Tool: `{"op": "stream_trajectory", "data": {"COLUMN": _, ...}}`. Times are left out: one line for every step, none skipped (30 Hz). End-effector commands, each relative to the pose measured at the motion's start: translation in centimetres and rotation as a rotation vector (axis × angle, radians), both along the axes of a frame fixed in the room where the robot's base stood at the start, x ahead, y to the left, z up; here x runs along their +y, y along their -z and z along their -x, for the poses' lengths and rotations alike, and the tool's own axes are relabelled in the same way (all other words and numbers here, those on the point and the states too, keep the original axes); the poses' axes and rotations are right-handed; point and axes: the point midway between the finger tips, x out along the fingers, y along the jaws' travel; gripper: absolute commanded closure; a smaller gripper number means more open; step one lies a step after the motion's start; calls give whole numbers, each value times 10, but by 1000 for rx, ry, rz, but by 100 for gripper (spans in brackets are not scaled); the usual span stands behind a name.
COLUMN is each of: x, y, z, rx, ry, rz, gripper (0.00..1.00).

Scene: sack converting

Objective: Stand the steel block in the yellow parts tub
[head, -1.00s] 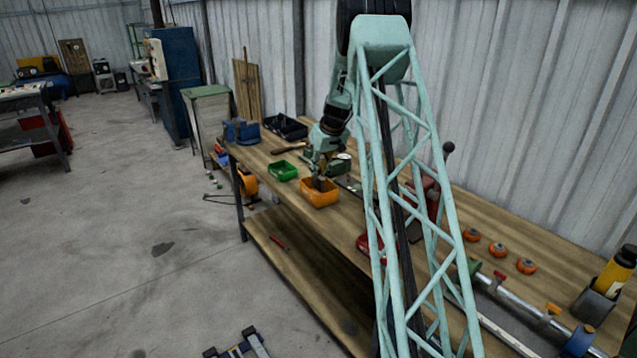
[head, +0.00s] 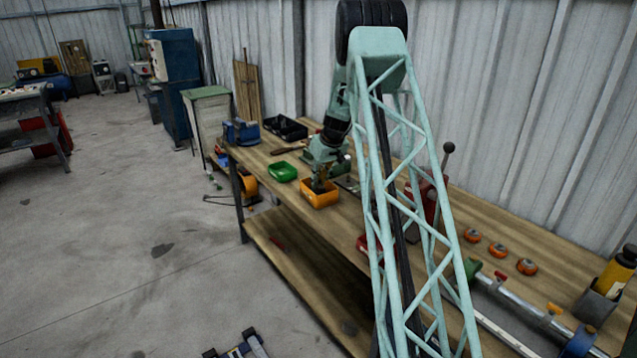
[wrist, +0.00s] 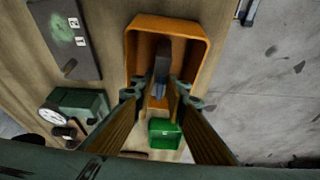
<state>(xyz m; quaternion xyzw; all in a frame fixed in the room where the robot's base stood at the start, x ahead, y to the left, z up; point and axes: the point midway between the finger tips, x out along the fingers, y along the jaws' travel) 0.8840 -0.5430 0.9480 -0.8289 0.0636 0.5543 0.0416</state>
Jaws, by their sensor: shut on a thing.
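The yellow parts tub, orange-yellow in the pictures, stands on the bench in the head view (head: 320,201) and fills the top middle of the wrist view (wrist: 203,48). My gripper (head: 319,187) is at the tub's opening. In the wrist view my gripper (wrist: 162,92) is shut on the grey steel block (wrist: 163,58), whose far end shows against the tub's inside. I cannot tell whether the block touches the tub floor. In the head view the block is hard to make out.
A green tub (head: 282,171) stands just left of the yellow one. In the wrist view, a green device with a dial (wrist: 75,108) and a dark plate (wrist: 66,42) lie left of the tub.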

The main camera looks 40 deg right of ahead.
Motion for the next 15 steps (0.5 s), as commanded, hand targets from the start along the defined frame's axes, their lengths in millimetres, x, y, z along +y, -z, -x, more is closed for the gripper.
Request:
{"op": "stream_trajectory", "data": {"x": 0, "y": -1, "z": 0, "rx": -1, "ry": 0, "rz": 1, "gripper": 100}}
{"op": "stream_trajectory", "data": {"x": 0, "y": -1, "z": 0, "rx": -1, "ry": 0, "rz": 1, "gripper": 100}}
{"op": "stream_trajectory", "data": {"x": 0, "y": -1, "z": 0, "rx": -1, "ry": 0, "rz": 1, "gripper": 100}}
{"op": "stream_trajectory", "data": {"x": 0, "y": -1, "z": 0, "rx": -1, "ry": 0, "rz": 1, "gripper": 100}}
{"op": "stream_trajectory", "data": {"x": 0, "y": -1, "z": 0, "rx": -1, "ry": 0, "rz": 0, "gripper": 100}}
{"op": "stream_trajectory", "data": {"x": 0, "y": -1, "z": 0, "rx": -1, "ry": 0, "rz": 0, "gripper": 100}}
{"op": "stream_trajectory", "data": {"x": 0, "y": -1, "z": 0, "rx": -1, "ry": 0, "rz": 0, "gripper": 100}}
{"op": "stream_trajectory", "data": {"x": 0, "y": 0, "z": 0, "rx": -1, "ry": 0, "rz": 0, "gripper": 100}}
{"op": "stream_trajectory", "data": {"x": 0, "y": 0, "z": 0, "rx": -1, "ry": 0, "rz": 0, "gripper": 100}}
{"op": "stream_trajectory", "data": {"x": 0, "y": 1, "z": 0, "rx": -1, "ry": 0, "rz": 0, "gripper": 100}}
{"op": "stream_trajectory", "data": {"x": 0, "y": 2, "z": 0, "rx": -1, "ry": 0, "rz": 0, "gripper": 100}}
{"op": "stream_trajectory", "data": {"x": 0, "y": 3, "z": 0, "rx": -1, "ry": 0, "rz": 0, "gripper": 100}}
{"op": "stream_trajectory", "data": {"x": 0, "y": 3, "z": 0, "rx": 0, "ry": 0, "rz": 0, "gripper": 85}}
{"op": "stream_trajectory", "data": {"x": 0, "y": 3, "z": 0, "rx": 0, "ry": 0, "rz": 0, "gripper": 82}}
{"op": "stream_trajectory", "data": {"x": 0, "y": 2, "z": 0, "rx": 0, "ry": 0, "rz": 0, "gripper": 79}}
